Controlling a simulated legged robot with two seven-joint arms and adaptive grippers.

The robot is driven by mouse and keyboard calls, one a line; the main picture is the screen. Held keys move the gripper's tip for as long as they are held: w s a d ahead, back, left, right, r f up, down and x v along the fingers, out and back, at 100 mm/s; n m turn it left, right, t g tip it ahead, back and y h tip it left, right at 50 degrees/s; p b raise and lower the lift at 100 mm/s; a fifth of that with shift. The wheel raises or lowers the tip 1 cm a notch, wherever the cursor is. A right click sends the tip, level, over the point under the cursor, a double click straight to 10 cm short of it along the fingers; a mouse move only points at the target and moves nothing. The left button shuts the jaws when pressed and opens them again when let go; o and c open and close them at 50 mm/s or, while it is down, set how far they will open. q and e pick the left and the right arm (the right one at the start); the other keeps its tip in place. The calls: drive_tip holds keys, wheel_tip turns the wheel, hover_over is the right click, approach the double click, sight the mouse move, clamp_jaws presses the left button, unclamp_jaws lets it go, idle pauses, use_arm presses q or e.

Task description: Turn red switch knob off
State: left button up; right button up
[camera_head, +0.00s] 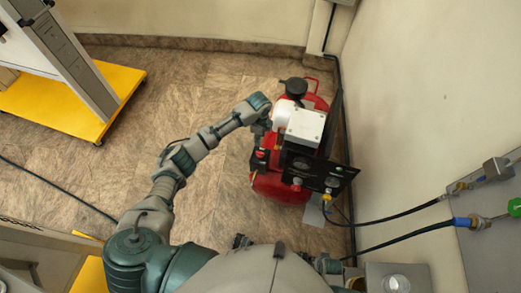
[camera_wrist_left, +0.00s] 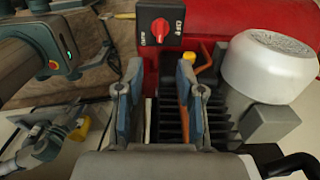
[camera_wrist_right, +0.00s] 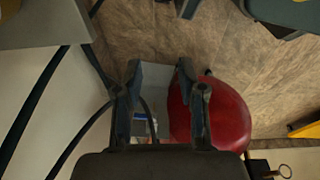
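The red switch knob (camera_wrist_left: 159,27) sits on a small dark plate with white lettering on the red compressor (camera_wrist_left: 205,12), at the top of the left wrist view. In the head view the knob (camera_head: 261,154) is small, on the compressor's left side. My left gripper (camera_wrist_left: 160,88) is open and empty, its fingers apart over the black finned part. The knob lies beyond the fingertips, with no contact visible. In the head view my left gripper (camera_head: 265,122) is partly hidden by its wrist. My right gripper (camera_wrist_right: 158,85) is open and empty, with part of the red tank beyond it.
The compressor (camera_head: 290,188) stands close to the right wall. Dark hoses (camera_head: 400,212) run to the wall fittings. The floor left of the compressor is clear.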

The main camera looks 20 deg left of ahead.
sight(260, 153)
use_arm(q)
drive_tip(key=f, duration=0.4)
drive_tip(key=f+b, duration=0.1)
drive_tip(key=f, duration=0.3)
drive_tip(key=f+b, duration=0.1)
drive_tip(key=f, duration=0.3)
drive_tip(key=shift+d, duration=0.3)
drive_tip(key=shift+a+f+b, duration=0.2)
drive_tip(key=shift+f+b, duration=0.1)
drive_tip(key=shift+f, duration=0.1)
drive_tip(key=shift+d+r, duration=0.1)
drive_tip(key=shift+d, duration=0.15)
clamp_jaws()
use_arm(e)
wheel_tip(260, 153, up, 7)
drive_tip(key=w, duration=0.2)
drive_tip(key=shift+d, duration=0.2)
